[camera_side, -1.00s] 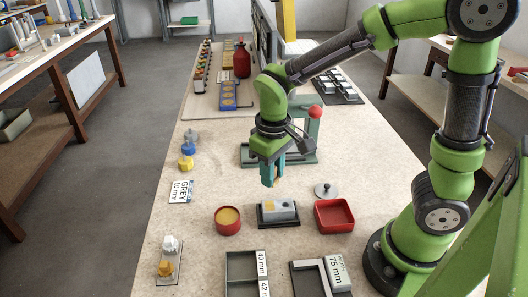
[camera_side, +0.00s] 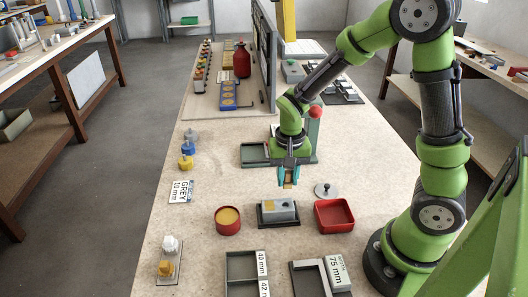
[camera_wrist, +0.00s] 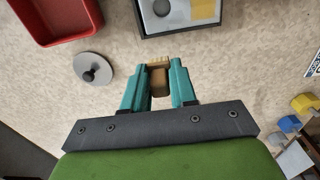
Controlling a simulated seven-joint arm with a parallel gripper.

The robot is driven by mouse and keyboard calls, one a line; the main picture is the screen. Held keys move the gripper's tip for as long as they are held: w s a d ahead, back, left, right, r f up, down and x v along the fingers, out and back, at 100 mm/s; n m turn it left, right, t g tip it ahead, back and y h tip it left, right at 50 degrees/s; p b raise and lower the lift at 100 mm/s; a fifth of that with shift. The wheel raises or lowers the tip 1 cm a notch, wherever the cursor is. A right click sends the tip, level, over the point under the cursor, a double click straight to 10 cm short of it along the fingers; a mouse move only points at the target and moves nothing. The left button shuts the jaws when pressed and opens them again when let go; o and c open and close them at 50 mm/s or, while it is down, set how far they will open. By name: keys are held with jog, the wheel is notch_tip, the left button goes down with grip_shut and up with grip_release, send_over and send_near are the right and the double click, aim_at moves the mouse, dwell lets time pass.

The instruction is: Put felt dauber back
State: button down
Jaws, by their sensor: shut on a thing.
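My gripper (camera_side: 289,178) hangs above the bench, behind the grey block's tray, with its teal fingers pointing down. It is shut on a small brown-and-tan piece, which looks like the felt dauber (camera_wrist: 160,80); my fingers hide part of it. The piece is held clear of the bench. A round red tin (camera_side: 228,228) with a tan-yellow top surface stands front left of my gripper. A grey lid with a dark knob (camera_side: 325,190) lies to the right and also shows in the wrist view (camera_wrist: 93,68).
A dark tray (camera_side: 265,222) holds a grey block with a yellow patch. A red square tray (camera_side: 334,229) is to its right. Blue, yellow and grey pieces (camera_side: 187,148) stand at left. A green-grey stand with a red ball (camera_side: 315,112) is close behind my gripper.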

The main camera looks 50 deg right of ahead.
send_over(265, 185)
jog(key=shift+s+f, duration=0.35)
jog(key=shift+w+f, duration=0.15)
jog(key=shift+f, duration=0.75)
jog(key=shift+w+f, duration=0.15)
jog(key=shift+f, duration=0.7)
jog(key=shift+f, duration=0.15)
jog(key=c, duration=0.9)
grip_release()
